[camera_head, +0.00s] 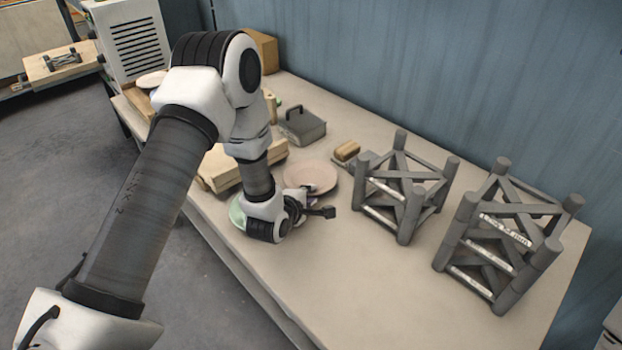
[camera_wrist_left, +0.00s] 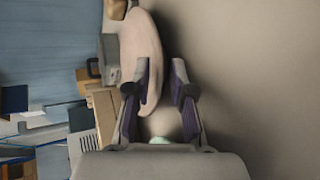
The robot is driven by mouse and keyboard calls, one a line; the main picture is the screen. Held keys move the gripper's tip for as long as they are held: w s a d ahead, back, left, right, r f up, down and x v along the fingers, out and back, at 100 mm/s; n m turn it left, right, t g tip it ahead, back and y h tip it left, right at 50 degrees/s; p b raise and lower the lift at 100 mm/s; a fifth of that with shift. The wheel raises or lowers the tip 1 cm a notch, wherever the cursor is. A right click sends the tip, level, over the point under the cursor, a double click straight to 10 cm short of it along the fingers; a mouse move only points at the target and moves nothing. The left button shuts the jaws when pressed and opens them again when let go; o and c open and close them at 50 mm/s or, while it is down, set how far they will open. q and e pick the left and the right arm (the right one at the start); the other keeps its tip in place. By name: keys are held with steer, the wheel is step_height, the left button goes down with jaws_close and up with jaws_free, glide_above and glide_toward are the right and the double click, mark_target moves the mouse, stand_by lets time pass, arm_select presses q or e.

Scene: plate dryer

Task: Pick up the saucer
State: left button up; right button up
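A round pinkish saucer (camera_head: 312,176) lies on the table just beyond my left gripper (camera_head: 297,208). Part of a pale green dish (camera_head: 237,214) shows beside the gripper, mostly hidden by my wrist. In the left wrist view, my left gripper (camera_wrist_left: 158,90) has its two purple-padded fingers apart. The pinkish saucer (camera_wrist_left: 143,45) is seen nearly edge-on there, and its lower end reaches behind the finger on the left. A pale surface and a small green patch (camera_wrist_left: 160,141) show low between the fingers; I cannot tell whether they are touched. My right gripper is not in view.
Two grey strut frames (camera_head: 400,190) (camera_head: 505,240) stand on the right of the table (camera_head: 370,285). A grey box with a handle (camera_head: 301,126), a wooden brush-like block (camera_head: 347,151) and wooden boards (camera_head: 222,168) lie behind. The table's front middle is clear.

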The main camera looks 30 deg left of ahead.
arm_select(q)
steer(key=shift+s+r, duration=0.1)
steer(key=shift+s, duration=0.05)
jaws_close()
steer(key=shift+r, duration=0.1)
